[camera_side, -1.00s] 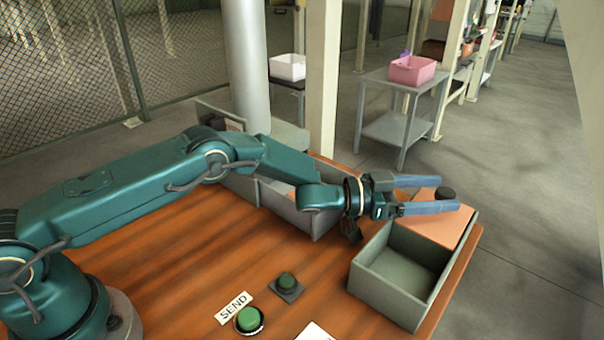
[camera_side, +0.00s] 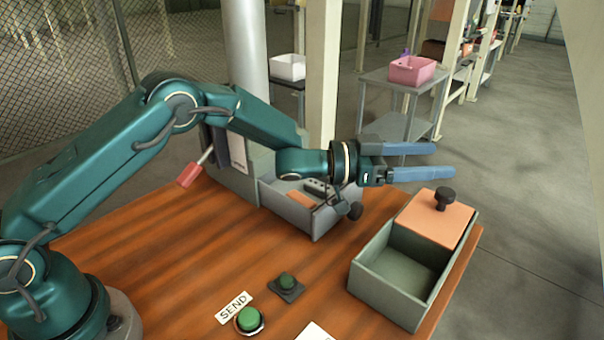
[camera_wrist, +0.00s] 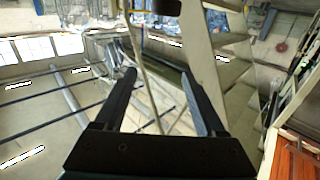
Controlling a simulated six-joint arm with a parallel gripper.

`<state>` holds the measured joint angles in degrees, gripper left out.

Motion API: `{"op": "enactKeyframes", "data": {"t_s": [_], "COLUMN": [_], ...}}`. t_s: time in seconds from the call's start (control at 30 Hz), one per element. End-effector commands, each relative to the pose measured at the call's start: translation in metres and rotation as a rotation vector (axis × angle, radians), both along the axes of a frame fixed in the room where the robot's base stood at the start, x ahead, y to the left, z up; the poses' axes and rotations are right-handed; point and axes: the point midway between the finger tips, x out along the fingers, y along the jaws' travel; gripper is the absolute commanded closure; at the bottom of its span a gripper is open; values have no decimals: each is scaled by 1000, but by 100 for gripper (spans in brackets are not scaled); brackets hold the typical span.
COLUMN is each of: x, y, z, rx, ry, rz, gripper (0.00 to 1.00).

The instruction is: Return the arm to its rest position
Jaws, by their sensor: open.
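My gripper (camera_side: 422,160) is open and empty in the side view. Its two blue fingers point right, above and behind the grey-green box (camera_side: 378,285) at the table's right end. My arm is raised, with the elbow bent up at the left. In the wrist view my gripper (camera_wrist: 165,85) shows two dark fingers spread apart with nothing between them. Beyond them are the room's floor, windows and beams.
The box has an orange lid with a black knob (camera_side: 445,199) over its far part; its near part is empty. A grey tray (camera_side: 315,222) holds small parts.

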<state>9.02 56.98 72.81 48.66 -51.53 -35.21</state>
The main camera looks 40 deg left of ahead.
Motion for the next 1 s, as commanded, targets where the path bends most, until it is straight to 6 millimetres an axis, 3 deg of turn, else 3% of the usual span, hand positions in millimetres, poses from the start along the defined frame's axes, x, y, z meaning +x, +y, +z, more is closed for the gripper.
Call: {"op": "enactKeyframes", "data": {"t_s": [0.33, 0.43, 0.57, 0.73, 0.9, 1.0], "x": [0, 2, 1, -9, -27, -42], "y": [0, 3, 11, 38, 77, 103], "z": [2, 16, 69, 145, 193, 210], "rx": [0, -4, -21, -38, -20, -2], "ry": [0, -27, -117, -184, -178, -147], "rz": [1, 6, 22, 133, 306, 415], "gripper": [27, 27, 27, 27, 27, 27]}}
